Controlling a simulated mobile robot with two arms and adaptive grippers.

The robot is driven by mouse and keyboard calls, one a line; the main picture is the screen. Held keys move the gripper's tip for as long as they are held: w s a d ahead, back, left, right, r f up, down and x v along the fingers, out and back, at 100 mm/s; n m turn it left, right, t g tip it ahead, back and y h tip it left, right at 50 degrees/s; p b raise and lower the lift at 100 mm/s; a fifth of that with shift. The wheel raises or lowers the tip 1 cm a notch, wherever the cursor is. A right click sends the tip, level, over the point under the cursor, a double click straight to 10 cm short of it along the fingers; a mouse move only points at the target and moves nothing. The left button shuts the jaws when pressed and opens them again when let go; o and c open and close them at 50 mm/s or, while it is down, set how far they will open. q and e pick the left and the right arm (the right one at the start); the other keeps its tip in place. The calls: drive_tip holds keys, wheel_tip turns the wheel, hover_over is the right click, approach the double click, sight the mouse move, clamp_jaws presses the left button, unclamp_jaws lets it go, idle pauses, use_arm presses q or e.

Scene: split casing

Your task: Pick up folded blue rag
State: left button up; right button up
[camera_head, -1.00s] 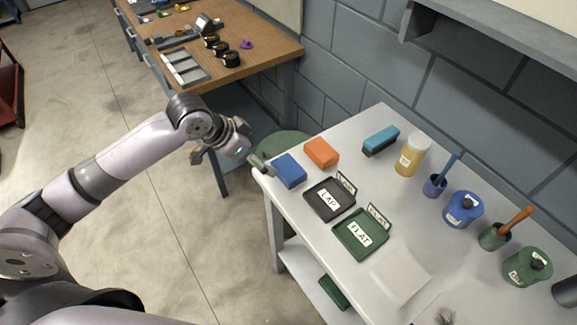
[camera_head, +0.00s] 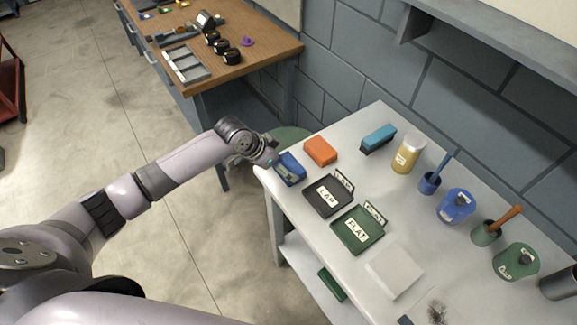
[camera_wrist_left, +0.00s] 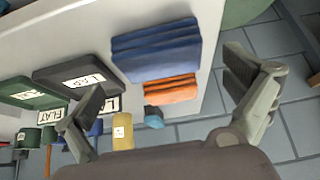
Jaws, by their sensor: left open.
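The folded blue rag (camera_head: 291,163) lies at the near left corner of the grey table, left of a folded orange rag (camera_head: 320,151). My left gripper (camera_head: 281,169) is at the blue rag, and a finger partly covers it in the head view. In the left wrist view the blue rag (camera_wrist_left: 157,50) shows its stacked folds between and beyond the spread fingers of my left gripper (camera_wrist_left: 166,78). The gripper is open and holds nothing. Whether a finger touches the rag I cannot tell. My right gripper is in neither view.
A black tray (camera_head: 322,206) and a green tray marked FLAT (camera_head: 371,242) lie beside the rags. A teal block (camera_head: 378,138), a yellow bottle (camera_head: 408,153) and several blue and green containers stand toward the wall. A wooden bench (camera_head: 262,42) is behind.

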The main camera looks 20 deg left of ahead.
sight(288, 165)
use_arm(q)
drive_tip(key=shift+p+x, duration=0.6)
drive_tip(key=shift+x, duration=1.6)
drive_tip(key=shift+w+r, duration=0.1)
drive_tip(key=c, duration=1.1)
